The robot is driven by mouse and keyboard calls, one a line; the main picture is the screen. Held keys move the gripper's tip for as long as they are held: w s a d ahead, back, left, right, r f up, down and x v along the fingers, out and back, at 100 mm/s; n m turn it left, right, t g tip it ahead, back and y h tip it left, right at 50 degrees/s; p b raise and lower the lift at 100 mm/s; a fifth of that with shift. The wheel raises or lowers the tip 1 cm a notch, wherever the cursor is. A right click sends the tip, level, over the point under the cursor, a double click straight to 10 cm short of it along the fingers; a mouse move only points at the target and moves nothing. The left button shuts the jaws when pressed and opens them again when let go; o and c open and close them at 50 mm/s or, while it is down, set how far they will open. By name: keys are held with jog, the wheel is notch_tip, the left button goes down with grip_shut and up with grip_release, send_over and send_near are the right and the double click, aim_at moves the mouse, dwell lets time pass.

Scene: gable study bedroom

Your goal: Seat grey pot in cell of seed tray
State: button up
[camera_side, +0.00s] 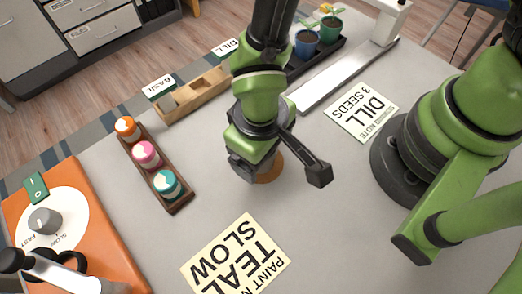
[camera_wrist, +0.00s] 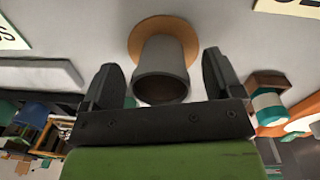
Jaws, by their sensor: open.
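The grey pot (camera_wrist: 161,72) stands on a round cork-coloured disc (camera_wrist: 180,27) in the wrist view. My gripper (camera_wrist: 160,78) is open, with one dark finger on each side of the pot and a gap showing at both sides. In the side view my gripper (camera_side: 243,165) is low over the disc (camera_side: 270,166) and hides most or all of the pot. The dark seed tray (camera_side: 337,46) is at the back, holding a blue pot (camera_side: 306,43) and a green pot (camera_side: 330,28) with a plant. Its other cells are largely hidden by my arm.
A wooden rack (camera_side: 179,205) with orange, pink and teal jars stands to the left. A wooden holder (camera_side: 191,96) lies behind it. A white bar (camera_side: 346,77) lies in front of the tray. Paper notes (camera_side: 361,112) lie flat. An orange machine (camera_side: 93,250) fills the front left.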

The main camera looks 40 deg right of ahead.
jog(key=c, duration=1.1)
jog(key=shift+r, duration=0.1)
